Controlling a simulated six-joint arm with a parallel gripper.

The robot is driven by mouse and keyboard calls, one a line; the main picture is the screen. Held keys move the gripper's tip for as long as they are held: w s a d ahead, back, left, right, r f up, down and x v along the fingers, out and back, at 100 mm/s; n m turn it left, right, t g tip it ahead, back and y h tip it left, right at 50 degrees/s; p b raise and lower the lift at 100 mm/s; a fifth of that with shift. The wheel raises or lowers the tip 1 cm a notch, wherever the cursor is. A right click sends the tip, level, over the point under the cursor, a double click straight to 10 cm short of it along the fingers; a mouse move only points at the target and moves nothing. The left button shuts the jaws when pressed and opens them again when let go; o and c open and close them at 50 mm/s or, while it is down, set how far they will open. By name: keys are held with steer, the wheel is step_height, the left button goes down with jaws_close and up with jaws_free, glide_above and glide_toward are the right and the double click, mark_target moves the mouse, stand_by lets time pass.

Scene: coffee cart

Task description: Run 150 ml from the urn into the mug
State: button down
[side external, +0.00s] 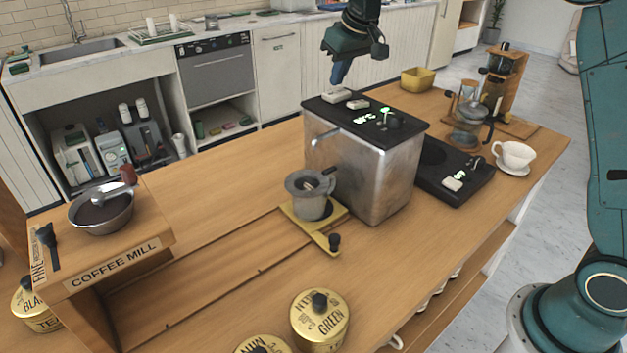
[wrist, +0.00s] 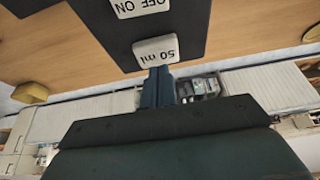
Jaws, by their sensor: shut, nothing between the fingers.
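The urn (side external: 360,165) is a metal box with a black top on the wooden counter. A thin spout (side external: 325,137) sticks out of its left face. On its top are a pale button, marked 50 ml in the wrist view (wrist: 155,51), and an OFF ON switch (wrist: 140,6). A grey mug (side external: 312,203) with a wide rim piece on top stands on a brass stand (side external: 330,240), below and in front of the spout. My gripper (side external: 337,80) is shut and empty, pointing down above the urn's back-left corner. Its fingertips (wrist: 158,72) are close to the 50 ml button; contact cannot be told.
A yellow bowl (side external: 417,79) is behind. A coffee mill (side external: 103,212) and tea tins (side external: 320,318) stand at the left and front.

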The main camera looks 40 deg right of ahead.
steer(key=shift+f, duration=0.8)
stand_by(0.5)
steer(key=shift+r, duration=0.85)
steer(key=shift+f, duration=0.95)
stand_by(1.7)
steer(key=shift+r, duration=0.95)
steer(key=shift+f, duration=0.5)
stand_by(1.8)
